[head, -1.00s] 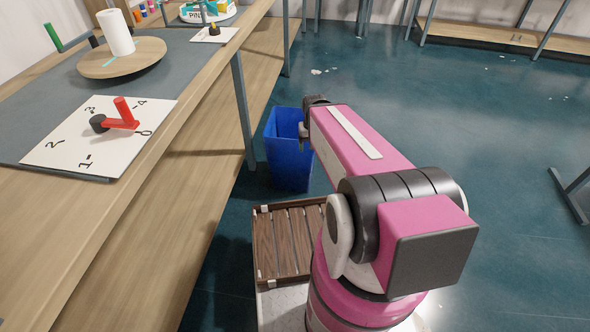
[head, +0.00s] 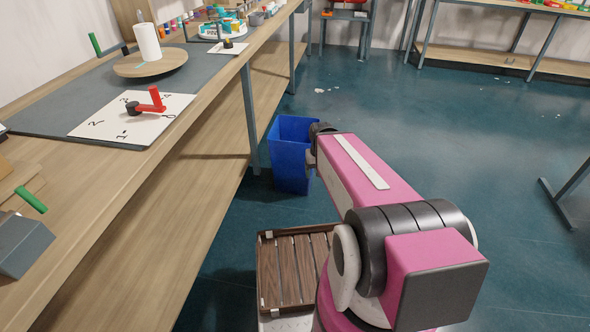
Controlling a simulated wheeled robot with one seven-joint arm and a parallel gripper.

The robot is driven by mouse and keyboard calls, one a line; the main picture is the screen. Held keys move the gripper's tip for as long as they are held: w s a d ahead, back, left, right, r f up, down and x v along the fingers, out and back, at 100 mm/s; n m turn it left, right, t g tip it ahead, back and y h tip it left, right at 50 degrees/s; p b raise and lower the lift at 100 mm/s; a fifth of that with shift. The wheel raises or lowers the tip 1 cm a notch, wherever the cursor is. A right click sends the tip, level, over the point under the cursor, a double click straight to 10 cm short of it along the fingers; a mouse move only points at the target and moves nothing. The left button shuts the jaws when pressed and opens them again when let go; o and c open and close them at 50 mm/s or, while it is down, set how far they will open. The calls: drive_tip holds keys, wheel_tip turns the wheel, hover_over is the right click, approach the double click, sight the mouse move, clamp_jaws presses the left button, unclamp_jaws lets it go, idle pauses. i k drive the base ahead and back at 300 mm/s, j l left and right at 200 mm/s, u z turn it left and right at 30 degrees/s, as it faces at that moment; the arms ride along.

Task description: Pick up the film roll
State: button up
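A white upright roll (head: 148,42), which looks like the film roll, stands on a round wooden board (head: 128,68) on the workbench at the upper left. My pink arm reaches forward on the right of the picture, well apart from the roll. My gripper does not show; only the arm's links and a dark joint beside the blue bin are visible.
A white dial board (head: 165,126) with a red lever (head: 156,98) lies nearer on the bench (head: 140,170). A grey block with a green handle (head: 30,200) is at the left edge. A blue bin (head: 288,155) stands on the floor. Open floor lies right.

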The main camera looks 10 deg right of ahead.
sight(145, 33)
drive_tip(key=l+u, duration=0.15)
drive_tip(key=u, duration=0.25)
drive_tip(key=i+l+u, duration=0.1)
drive_tip(key=u, duration=0.3)
drive_tip(key=l+u, duration=0.3)
drive_tip(key=u, duration=0.15)
drive_tip(key=l+u, duration=0.15)
drive_tip(key=u, duration=0.25)
